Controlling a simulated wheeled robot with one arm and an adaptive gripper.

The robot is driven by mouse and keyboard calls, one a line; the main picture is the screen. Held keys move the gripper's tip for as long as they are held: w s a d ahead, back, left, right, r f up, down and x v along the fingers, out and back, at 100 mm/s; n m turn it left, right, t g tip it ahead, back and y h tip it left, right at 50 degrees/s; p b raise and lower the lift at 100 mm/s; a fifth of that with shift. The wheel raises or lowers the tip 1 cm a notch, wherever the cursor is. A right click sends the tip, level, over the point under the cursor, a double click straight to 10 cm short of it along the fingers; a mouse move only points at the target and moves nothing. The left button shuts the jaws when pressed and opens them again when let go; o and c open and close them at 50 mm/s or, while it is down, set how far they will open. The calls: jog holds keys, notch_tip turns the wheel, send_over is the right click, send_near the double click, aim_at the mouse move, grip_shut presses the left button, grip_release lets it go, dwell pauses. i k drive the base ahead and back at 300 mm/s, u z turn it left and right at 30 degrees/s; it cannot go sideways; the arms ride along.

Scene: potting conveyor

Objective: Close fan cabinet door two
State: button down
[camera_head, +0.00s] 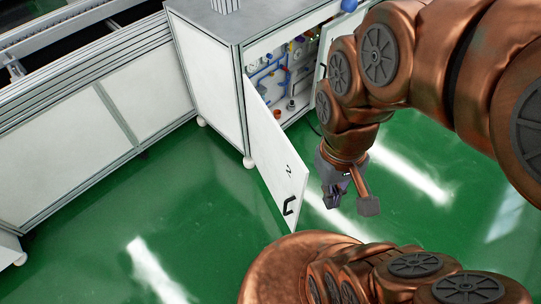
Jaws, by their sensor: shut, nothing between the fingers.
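The fan cabinet (208,73) stands at the top middle, a white box with a grey top. Its door (274,158), marked with a 2 and fitted with a black handle (290,205), hangs wide open towards me. A second door (325,46) stands partly open at the cabinet's right, mostly hidden behind my arm. Blue pipes and small fittings (284,76) show inside. My gripper (347,203) is shut and empty, pointing down just right of the marked door's outer edge and apart from its handle.
A long white conveyor frame (88,130) with metal rails runs along the left, beside the cabinet. The shiny green floor (200,220) is clear in front of the cabinet. My copper arm covers the upper right.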

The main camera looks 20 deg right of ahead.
aim_at(283, 172)
jog(key=u, duration=0.5)
jog(key=k, duration=1.2)
jog(key=u, duration=0.55)
jog(key=i, duration=0.85)
jog(key=u, duration=0.45)
